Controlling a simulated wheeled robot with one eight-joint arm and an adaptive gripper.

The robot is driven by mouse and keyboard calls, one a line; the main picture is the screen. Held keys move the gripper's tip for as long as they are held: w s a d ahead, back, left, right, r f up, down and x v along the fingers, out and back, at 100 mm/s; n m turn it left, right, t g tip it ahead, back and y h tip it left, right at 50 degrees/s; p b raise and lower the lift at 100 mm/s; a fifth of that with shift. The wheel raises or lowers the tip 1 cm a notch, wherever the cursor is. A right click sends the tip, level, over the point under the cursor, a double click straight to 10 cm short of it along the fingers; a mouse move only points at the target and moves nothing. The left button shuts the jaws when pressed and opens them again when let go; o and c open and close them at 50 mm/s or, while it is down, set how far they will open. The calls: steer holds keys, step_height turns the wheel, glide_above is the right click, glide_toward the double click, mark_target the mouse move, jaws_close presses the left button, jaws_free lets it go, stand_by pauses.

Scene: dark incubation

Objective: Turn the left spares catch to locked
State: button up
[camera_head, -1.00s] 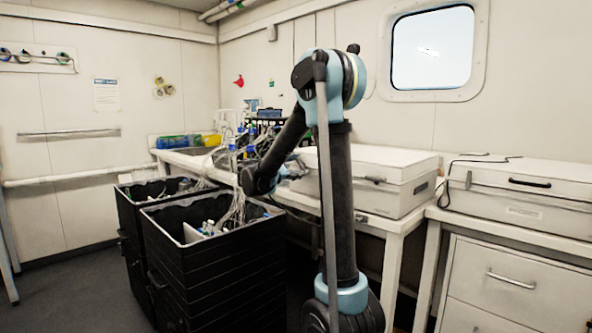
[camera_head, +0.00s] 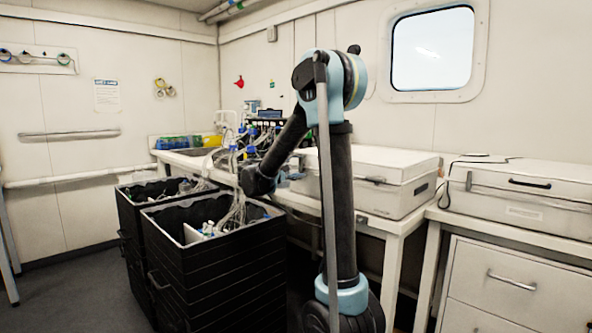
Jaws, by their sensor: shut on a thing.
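The white spares case (camera_head: 400,197) sits on the white bench behind my arm, with its lid down. One catch (camera_head: 375,181) shows on its front, right of my arm. The left catch is hidden behind my wrist and gripper, so its angle cannot be read. My gripper (camera_head: 291,176) is small and partly covered by my black wrist. It is at the left end of the case front, shut on what appears to be the left catch. The fingertips are too small to show the exact grip.
Two black crates with tubes and bottles stand on the floor at left, the nearer crate (camera_head: 210,265) close below my wrist. A second white case (camera_head: 530,196) sits on drawers at right. Bottles and a sink (camera_head: 190,151) crowd the bench's far end.

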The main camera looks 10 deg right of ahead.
steer(key=shift+s+f, duration=0.1)
steer(key=shift+f, duration=0.05)
stand_by(0.3)
steer(key=o, duration=1.1)
steer(key=shift+c, duration=0.2)
steer(key=shift+a, duration=0.1)
steer(key=v, duration=1.1)
steer(key=shift+s+a, duration=0.2)
steer(key=shift+a, duration=0.1)
steer(key=shift+d, duration=0.1)
